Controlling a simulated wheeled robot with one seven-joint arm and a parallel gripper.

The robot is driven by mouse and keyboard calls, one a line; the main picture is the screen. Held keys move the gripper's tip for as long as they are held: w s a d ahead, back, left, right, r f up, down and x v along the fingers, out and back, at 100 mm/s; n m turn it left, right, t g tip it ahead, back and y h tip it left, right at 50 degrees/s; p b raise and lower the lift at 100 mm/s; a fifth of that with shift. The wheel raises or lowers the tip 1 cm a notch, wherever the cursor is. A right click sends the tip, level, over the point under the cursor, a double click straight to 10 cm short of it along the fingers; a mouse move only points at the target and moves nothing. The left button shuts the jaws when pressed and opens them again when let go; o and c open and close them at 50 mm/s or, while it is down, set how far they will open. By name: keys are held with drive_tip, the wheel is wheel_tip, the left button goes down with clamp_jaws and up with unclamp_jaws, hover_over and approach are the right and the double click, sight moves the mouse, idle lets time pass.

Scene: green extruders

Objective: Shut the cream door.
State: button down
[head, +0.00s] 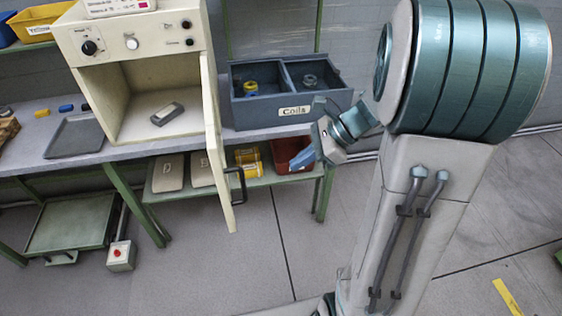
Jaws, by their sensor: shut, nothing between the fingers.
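The cream door (216,145) stands wide open on the right side of a cream cabinet (103,75), swung out toward the viewer past the bench edge. Its dark handle (237,186) sticks out on the door's right face. The cabinet's inside shows, with a small grey block (167,114) on its floor. My gripper (308,157) is to the right of the door and apart from it in the picture, pointing down and left. Its fingers look closed, with nothing between them.
A dark blue bin labelled Coils (292,112) stands on the bench to the right of the cabinet. A lower shelf holds sacks (168,172), yellow cans (248,162) and a red bin (290,153). A grey tray (75,136) lies left of the cabinet. The floor in front is clear.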

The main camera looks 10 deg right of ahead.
drive_tip(key=a+r+p+x, duration=0.1)
drive_tip(key=a+r+x, duration=0.1)
drive_tip(key=x, duration=0.9)
drive_tip(key=shift+a+f, duration=0.25)
drive_tip(key=shift+f, duration=0.05)
drive_tip(key=shift+w+a, duration=0.1)
drive_tip(key=shift+w, duration=0.05)
